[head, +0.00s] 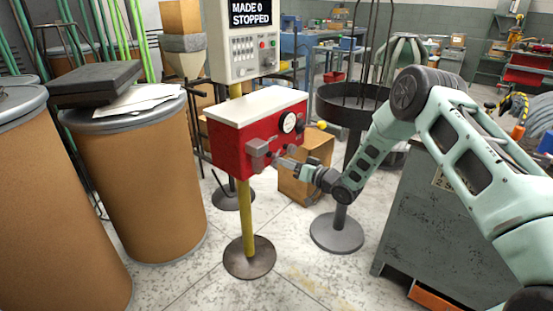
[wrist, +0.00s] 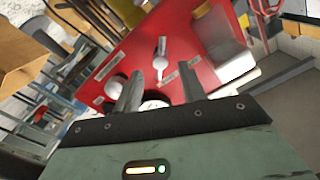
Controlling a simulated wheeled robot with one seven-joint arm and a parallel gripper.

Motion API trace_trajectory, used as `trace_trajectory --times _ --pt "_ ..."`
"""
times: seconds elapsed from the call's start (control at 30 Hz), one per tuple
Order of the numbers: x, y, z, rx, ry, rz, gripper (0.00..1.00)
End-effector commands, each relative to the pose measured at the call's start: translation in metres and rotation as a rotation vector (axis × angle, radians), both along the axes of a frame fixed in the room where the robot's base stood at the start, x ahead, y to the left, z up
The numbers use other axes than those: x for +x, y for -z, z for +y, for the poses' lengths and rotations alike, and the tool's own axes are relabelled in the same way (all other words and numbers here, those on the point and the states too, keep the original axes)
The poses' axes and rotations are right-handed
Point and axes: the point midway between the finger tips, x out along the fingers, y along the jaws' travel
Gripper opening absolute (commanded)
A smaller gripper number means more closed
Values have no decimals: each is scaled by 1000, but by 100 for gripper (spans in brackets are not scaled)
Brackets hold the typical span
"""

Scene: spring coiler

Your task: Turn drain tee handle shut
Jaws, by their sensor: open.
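A red box with a pale top (head: 250,103) stands on a yellow post. In the wrist view its red face (wrist: 182,38) shows a small metal lever (wrist: 161,47) on a round base, which looks like the drain tee handle; I cannot read the labels. My gripper (wrist: 160,73) is open. In the head view my gripper (head: 278,161) is at the lower front of the box. Whether the fingers touch the lever cannot be told.
A grey block (wrist: 232,62) sticks out beside the lever. A cardboard box (head: 306,180) is behind, and brown drums (head: 140,180) stand at left.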

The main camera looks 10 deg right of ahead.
Motion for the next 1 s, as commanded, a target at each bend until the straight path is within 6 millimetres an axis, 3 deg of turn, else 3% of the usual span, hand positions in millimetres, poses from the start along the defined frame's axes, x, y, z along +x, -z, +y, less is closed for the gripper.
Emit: trace_trajectory --times 0.3,0.7,0.73,0.87,1.0 --pt "38 1 29 -1 -1 0 41" --pt "45 0 33 0 -1 0 41" --pt "44 0 33 0 -1 0 38" --pt "44 0 33 0 -1 0 2" --pt "44 0 33 -1 -1 -1 0"
